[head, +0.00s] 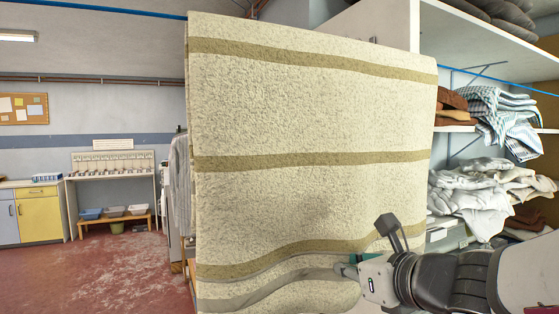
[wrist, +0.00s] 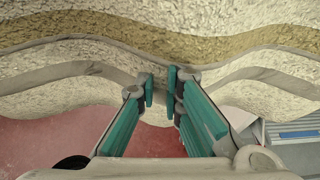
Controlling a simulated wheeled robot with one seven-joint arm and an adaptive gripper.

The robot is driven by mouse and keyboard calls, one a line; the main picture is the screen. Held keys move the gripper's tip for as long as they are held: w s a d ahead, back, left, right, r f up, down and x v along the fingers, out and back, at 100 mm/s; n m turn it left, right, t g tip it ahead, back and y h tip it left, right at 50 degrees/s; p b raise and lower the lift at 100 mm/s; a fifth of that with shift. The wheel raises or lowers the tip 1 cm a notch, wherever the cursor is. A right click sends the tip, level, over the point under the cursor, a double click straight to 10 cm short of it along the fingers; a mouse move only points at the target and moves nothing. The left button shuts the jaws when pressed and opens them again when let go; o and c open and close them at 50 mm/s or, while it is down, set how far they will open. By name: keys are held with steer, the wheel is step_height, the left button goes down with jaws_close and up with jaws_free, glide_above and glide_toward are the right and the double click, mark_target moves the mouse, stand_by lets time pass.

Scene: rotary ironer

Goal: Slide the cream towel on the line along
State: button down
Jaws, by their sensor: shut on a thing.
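The cream towel (head: 310,125) with olive-brown stripes hangs over the blue line (head: 120,9) and fills the middle of the head view. Its lower edge is bunched and wavy. My gripper (head: 348,268) is at the towel's lower right, with its fingertips partly hidden by the cloth. In the wrist view, the green-padded fingers (wrist: 160,88) are close together on the pinched lower hem of the towel (wrist: 70,65). The cloth folds out to both sides of the fingers.
White shelves (head: 490,40) with folded striped cloths (head: 505,115) and white linens (head: 475,190) stand close on the right, behind the towel. A yellow cabinet (head: 38,220) and a low bench with tubs (head: 115,212) stand far left. The red floor (head: 110,270) is open at left.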

mark_target(315, 270)
steer(key=shift+a+f+b, duration=0.1)
steer(key=shift+a+b, duration=0.15)
steer(key=shift+b, duration=0.1)
steer(key=shift+a+b, duration=0.3)
steer(key=shift+b, duration=0.25)
steer(key=shift+s+a+b, duration=0.25)
steer(key=shift+a+b, duration=0.05)
steer(key=shift+b, duration=0.6)
steer(key=shift+s+a, duration=0.2)
steer(key=shift+a, duration=0.25)
steer(key=shift+s+a, duration=0.2)
steer(key=shift+a, duration=0.25)
steer(key=c, duration=1.7)
jaws_free()
steer(key=shift+o, duration=0.2)
steer(key=shift+s, duration=0.1)
steer(key=shift+b+v, duration=0.55)
steer(key=shift+v, duration=2.35)
